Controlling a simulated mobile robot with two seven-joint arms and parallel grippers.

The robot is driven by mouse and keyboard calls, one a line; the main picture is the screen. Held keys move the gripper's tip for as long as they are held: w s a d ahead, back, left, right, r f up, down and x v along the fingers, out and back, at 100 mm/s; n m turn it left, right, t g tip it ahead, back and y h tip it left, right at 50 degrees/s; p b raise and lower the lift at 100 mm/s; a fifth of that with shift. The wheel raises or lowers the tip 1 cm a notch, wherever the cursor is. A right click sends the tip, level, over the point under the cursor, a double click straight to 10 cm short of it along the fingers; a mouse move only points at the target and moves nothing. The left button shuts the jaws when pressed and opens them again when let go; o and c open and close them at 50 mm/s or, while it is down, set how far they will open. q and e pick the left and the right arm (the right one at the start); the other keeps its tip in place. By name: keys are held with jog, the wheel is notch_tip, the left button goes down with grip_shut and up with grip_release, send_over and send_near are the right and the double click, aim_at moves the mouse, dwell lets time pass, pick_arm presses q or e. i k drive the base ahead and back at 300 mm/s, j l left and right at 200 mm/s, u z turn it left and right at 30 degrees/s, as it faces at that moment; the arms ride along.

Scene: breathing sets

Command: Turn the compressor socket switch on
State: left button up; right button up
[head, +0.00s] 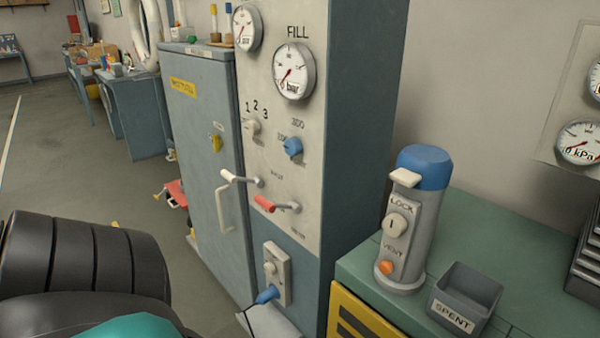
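The socket (284,261) is a pale plate low on the front of the tall fill panel (283,178). A small cream switch (270,268) sits on its face; whether it is on or off I cannot tell. A blue plug (266,295) with a dark cable is at the socket's lower end, below the switch. Neither of my grippers shows in the head view, and nothing is touching the switch.
Above the socket are a red-handled lever (265,203), a white-handled lever (232,177) and a blue knob (293,147). A grey cabinet (205,130) stands left. A green bench (480,230) at right holds a blue-capped cylinder (424,168) and a SPENT bin (466,296).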

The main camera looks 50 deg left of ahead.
aim_at(269, 268)
jog(key=u, duration=1.85)
jog(key=j+z, duration=0.1)
jog(key=z, duration=0.35)
jog(key=i+j+z, duration=0.1)
jog(key=z, duration=0.3)
jog(key=j+z, duration=0.3)
jog(key=j, duration=0.15)
jog(key=j+z, duration=0.3)
jog(key=j, duration=0.15)
jog(key=j+z, duration=0.25)
jog(key=j, duration=1.3)
jog(key=k+j, duration=0.1)
jog(key=j, duration=0.5)
jog(key=k+j+z, duration=0.1)
jog(key=j, duration=0.5)
